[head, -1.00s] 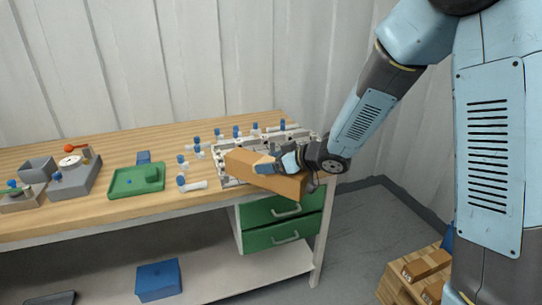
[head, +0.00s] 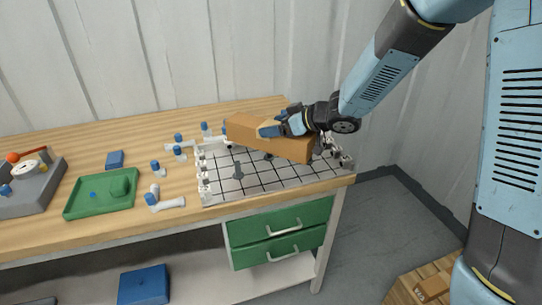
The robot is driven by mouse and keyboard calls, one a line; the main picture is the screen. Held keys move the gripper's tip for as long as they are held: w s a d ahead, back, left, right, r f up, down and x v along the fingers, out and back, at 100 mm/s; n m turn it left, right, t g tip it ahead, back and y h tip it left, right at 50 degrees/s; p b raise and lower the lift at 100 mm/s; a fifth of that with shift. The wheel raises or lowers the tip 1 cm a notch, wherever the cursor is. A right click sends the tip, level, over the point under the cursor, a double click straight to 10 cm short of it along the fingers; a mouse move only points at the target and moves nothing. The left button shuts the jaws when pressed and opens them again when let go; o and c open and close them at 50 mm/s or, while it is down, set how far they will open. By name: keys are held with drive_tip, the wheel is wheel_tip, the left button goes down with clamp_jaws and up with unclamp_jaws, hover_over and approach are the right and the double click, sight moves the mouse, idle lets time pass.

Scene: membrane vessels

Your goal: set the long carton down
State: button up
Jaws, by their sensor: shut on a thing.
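The long brown carton (head: 250,131) is held over the back part of a white gridded plate (head: 262,177) at the right end of the workbench. My gripper (head: 284,125) is shut on the carton near its middle, reaching in from the upper right. The carton lies roughly level, its right end angled toward the front. I cannot tell whether its underside touches the plate or the fittings there. It hides the plate's back part.
White fittings line the plate's left and right edges. Several blue-capped vessels (head: 179,152) stand or lie left of it. A green tray (head: 101,193) and a grey block (head: 32,190) are farther left. The plate's front is mostly clear. Green drawers (head: 281,232) are below.

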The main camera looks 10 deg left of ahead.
sight(310, 148)
drive_tip(key=f, duration=0.3)
drive_tip(key=s+a+f, duration=0.1)
drive_tip(key=f, duration=0.1)
drive_tip(key=shift+f, duration=0.35)
wheel_tip(310, 148, down, 3)
drive_tip(key=shift+f, duration=0.2)
drive_tip(key=o, duration=1.2)
drive_tip(key=v, duration=1.2)
drive_tip(key=shift+w+r, duration=0.1)
